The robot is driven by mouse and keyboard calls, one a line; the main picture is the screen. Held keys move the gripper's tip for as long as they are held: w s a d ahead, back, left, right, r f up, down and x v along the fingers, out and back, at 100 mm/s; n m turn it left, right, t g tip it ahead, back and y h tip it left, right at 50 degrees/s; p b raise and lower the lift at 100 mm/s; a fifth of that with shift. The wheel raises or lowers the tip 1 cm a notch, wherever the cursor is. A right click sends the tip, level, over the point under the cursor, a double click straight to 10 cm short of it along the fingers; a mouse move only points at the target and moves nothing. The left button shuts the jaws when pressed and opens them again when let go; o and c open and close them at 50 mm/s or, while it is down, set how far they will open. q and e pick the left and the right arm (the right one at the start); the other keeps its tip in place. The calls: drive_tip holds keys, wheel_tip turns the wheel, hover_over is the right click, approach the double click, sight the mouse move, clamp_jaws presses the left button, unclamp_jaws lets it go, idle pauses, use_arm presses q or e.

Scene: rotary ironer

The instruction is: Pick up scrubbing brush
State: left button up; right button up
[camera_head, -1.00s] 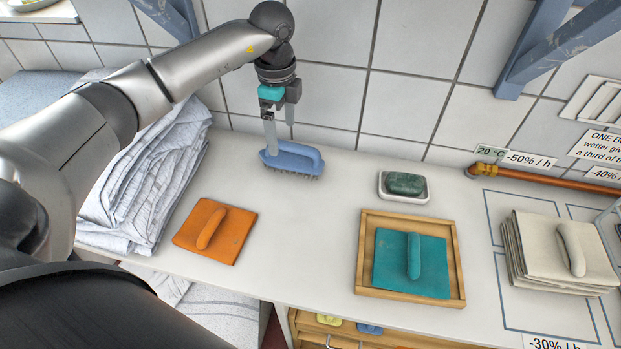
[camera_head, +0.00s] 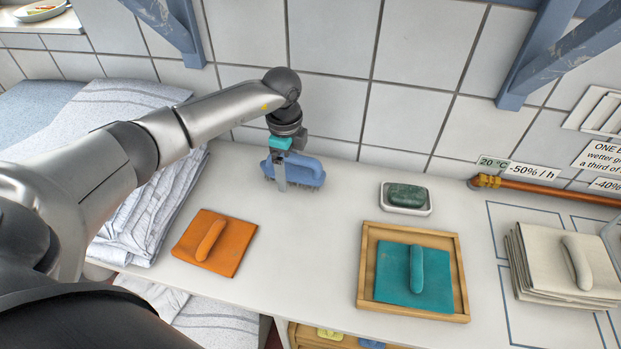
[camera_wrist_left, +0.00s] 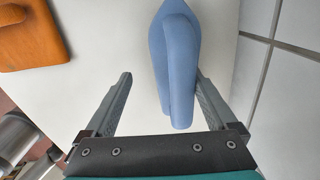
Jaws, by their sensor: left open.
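The blue scrubbing brush (camera_head: 306,172) lies on the white counter near the tiled wall, dark bristles down. My left gripper (camera_head: 281,186) is open and low at the brush, with one finger showing in front of its left part. In the left wrist view the brush (camera_wrist_left: 178,55) reaches into the gap of the open gripper (camera_wrist_left: 163,76). It lies close to the right finger and overlaps part of it, with a clear gap to the left finger. I cannot tell if the right finger touches it. My right gripper is not in view.
An orange pad (camera_head: 214,243) lies left of centre, beside folded grey cloths (camera_head: 150,215). A soap dish (camera_head: 418,211) with green soap, a wooden tray (camera_head: 463,290) with a teal pad, and a beige cloth stack (camera_head: 545,265) stand to the right. The counter between is clear.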

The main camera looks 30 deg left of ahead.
use_arm(q)
drive_tip(key=shift+s+d+f, duration=0.1)
drive_tip(key=shift+s+f, duration=0.3)
drive_tip(key=shift+f, duration=0.1)
clamp_jaws()
drive_tip(key=shift+r, duration=0.1)
wheel_tip(320, 180, up, 21)
drive_tip(key=p, duration=0.1)
drive_tip(key=shift+s+p, duration=0.2)
drive_tip(key=shift+p, duration=0.2)
drive_tip(key=shift+d, duration=0.1)
drive_tip(key=c, duration=1.1)
unclamp_jaws()
drive_tip(key=shift+f, duration=0.2)
drive_tip(key=shift+c, duration=0.2)
clamp_jaws()
drive_tip(key=shift+d, duration=0.1)
